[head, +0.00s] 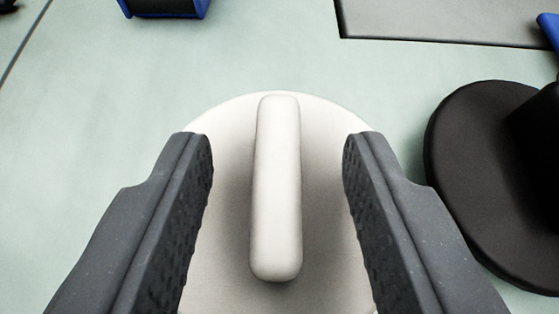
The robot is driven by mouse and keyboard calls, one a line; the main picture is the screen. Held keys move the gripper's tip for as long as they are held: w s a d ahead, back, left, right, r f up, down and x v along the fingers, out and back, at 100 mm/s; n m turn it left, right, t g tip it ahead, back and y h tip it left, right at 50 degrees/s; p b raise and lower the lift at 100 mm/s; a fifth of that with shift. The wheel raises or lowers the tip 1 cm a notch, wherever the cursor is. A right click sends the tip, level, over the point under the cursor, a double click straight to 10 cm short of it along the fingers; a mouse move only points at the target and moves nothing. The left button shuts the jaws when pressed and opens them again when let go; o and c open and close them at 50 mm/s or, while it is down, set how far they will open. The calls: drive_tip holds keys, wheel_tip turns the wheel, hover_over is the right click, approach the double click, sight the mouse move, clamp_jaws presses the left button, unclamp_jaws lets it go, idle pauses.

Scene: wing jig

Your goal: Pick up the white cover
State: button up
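The white cover (225,232) is a round white disc with a raised, rounded bar handle (277,190) across its middle. It lies at the bottom centre of the head view, and its lower part is cut off by the frame. My gripper (278,150) is open above the cover. Its two dark grey, studded fingers stand one on each side of the handle, with a clear gap to it on both sides. The fingers hide the left and right edges of the cover. I cannot tell how high the fingertips are above the disc.
A black round object (470,170) with a raised part lies close on the right. A blue-edged dark box (164,8) is at the top left. A grey plate (440,18) is at the top right, with a blue piece (551,30) at the edge. The pale green surface is clear on the left.

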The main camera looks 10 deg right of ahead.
clamp_jaws()
